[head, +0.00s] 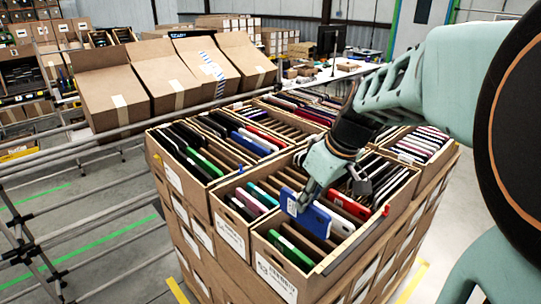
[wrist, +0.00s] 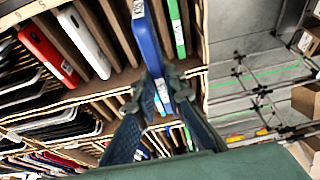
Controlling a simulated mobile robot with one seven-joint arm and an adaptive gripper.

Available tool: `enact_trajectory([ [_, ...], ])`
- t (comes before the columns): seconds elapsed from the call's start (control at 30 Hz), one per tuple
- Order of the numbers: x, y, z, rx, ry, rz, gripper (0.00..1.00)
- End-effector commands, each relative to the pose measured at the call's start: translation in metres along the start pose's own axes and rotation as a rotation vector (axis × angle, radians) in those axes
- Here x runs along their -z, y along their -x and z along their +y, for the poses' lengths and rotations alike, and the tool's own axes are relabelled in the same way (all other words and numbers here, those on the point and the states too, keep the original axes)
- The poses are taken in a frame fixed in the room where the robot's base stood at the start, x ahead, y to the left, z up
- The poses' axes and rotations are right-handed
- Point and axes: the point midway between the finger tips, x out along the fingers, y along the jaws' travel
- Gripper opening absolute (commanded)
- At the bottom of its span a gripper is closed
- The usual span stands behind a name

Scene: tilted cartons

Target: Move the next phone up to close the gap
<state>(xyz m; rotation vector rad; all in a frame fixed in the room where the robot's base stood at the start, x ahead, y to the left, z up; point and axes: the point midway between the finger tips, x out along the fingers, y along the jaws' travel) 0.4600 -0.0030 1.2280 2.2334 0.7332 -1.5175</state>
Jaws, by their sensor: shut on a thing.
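My gripper (head: 304,203) is shut on a blue phone (head: 314,219) at the front carton. In the wrist view, the fingers (wrist: 157,88) close around the near end of this blue phone (wrist: 146,36). The phone stands up above the dividers; its lower edge is hidden, so I cannot tell how deep it sits. Green phones (head: 291,250) stand at the carton's near-left end, and one shows right of the blue phone in the wrist view (wrist: 177,28). Left of it there are bare dividers (wrist: 115,33), then a white phone (wrist: 84,42) and a red phone (wrist: 48,48).
The front carton (head: 276,278) belongs to a stack of open cartons with cardboard dividers. A neighbouring carton (head: 229,232) holds teal, pink and dark phones. A metal rail frame (head: 95,208) runs along the left, with tilted cartons (head: 172,74) behind.

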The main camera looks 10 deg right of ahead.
Motion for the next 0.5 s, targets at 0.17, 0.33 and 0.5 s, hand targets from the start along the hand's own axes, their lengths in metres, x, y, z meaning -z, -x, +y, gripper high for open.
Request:
enact_trajectory([
  [0.17,-0.002,-0.002,0.001,0.000,0.000,0.001,0.00],
  [0.33,-0.004,-0.008,0.001,0.000,0.000,0.001,0.00],
  [0.5,-0.008,-0.018,0.001,0.000,0.001,0.001,0.00],
])
